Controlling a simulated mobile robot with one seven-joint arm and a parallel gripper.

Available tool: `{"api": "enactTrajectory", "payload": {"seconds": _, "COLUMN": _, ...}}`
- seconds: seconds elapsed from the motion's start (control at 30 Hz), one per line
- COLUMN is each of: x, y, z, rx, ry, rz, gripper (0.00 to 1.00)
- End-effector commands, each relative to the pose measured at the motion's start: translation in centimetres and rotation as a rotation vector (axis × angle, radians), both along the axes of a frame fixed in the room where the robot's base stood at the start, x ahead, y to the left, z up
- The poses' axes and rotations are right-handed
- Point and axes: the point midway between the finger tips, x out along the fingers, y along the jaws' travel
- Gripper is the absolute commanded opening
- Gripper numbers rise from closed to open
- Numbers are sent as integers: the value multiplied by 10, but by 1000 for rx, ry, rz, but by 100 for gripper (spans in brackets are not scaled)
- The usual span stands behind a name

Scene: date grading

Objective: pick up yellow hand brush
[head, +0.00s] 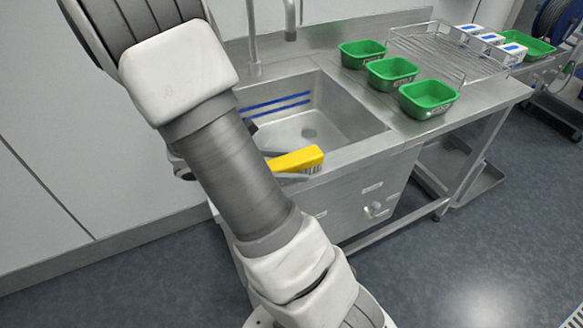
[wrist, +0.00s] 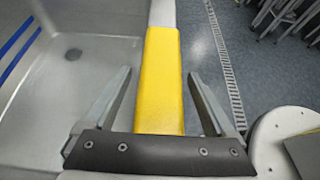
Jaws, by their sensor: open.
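The yellow hand brush (head: 298,160) lies on the front rim of the steel sink in the head view, its left end hidden behind my arm. Some bristles show under its right end. In the wrist view the brush (wrist: 164,65) runs up the middle, along the rim. My gripper (wrist: 159,73) is open, with one finger on each side of the brush. Gaps show between both fingers and the brush, so it is not gripped. In the head view my arm hides most of my gripper.
The sink basin (head: 325,118) lies behind the brush, with a tap (head: 290,20) above. Several green bowls (head: 428,97) stand on the counter to the right. A wire rack (head: 440,48) and white boxes (head: 487,38) are farther right. Open floor (head: 480,250) lies in front.

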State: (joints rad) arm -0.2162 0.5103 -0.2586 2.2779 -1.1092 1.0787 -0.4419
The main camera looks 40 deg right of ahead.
Motion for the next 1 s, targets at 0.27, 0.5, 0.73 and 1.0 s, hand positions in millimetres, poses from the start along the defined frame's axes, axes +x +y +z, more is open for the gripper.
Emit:
{"api": "enactTrajectory", "payload": {"seconds": 0.27, "x": -2, "y": -6, "z": -3, "rx": 1, "ry": -1, "rz": 1, "gripper": 90}}
{"api": "enactTrajectory", "payload": {"seconds": 0.5, "x": -1, "y": -6, "z": -3, "rx": 1, "ry": 0, "rz": 0, "gripper": 56}}
{"api": "enactTrajectory", "payload": {"seconds": 0.73, "x": -1, "y": -6, "z": -3, "rx": 1, "ry": 0, "rz": 0, "gripper": 14}}
{"api": "enactTrajectory", "payload": {"seconds": 1.0, "x": -1, "y": -6, "z": -3, "rx": 0, "ry": -1, "rz": 0, "gripper": 0}}
